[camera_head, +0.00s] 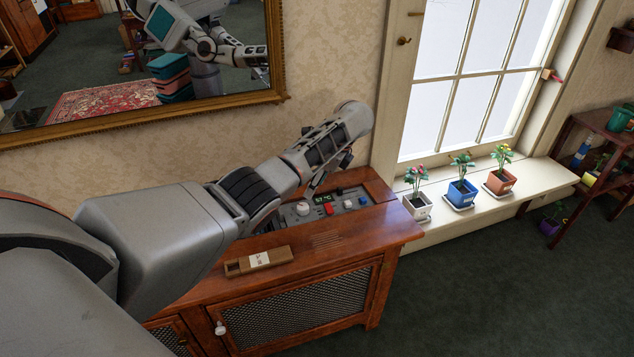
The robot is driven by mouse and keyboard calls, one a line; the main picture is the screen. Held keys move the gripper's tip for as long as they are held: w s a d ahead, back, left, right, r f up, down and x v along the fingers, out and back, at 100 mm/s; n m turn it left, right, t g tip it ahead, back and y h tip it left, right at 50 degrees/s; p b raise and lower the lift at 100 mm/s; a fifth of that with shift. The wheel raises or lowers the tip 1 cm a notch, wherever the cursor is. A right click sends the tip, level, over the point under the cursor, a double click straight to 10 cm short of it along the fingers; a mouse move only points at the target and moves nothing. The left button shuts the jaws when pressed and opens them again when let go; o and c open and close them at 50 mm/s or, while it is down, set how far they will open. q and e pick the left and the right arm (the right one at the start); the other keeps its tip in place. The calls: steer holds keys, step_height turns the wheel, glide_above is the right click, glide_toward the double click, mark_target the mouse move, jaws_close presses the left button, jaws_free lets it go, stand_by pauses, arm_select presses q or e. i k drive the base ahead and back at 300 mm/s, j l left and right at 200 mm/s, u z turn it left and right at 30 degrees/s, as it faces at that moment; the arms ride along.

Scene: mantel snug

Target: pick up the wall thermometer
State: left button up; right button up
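A narrow brown wooden piece with a white marked label (258,261) lies flat near the front of the cabinet top. It may be the wall thermometer, but its markings are too small to read. My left arm comes in from the left across the cabinet. My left gripper (333,143) is up near the wall, above the back of the cabinet and apart from the wooden piece. Its fingertips do not show clearly, so I cannot tell how far they are open. My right gripper is not in view.
A control panel (328,207) with knobs and a green display sits at the back of the wooden cabinet (385,237). Potted plants in white (417,206), blue (461,194) and orange (499,183) pots stand on the windowsill. A framed mirror (140,118) hangs behind my arm. The front right floor is clear.

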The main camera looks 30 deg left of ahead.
mark_target(265, 259)
steer(key=k, duration=1)
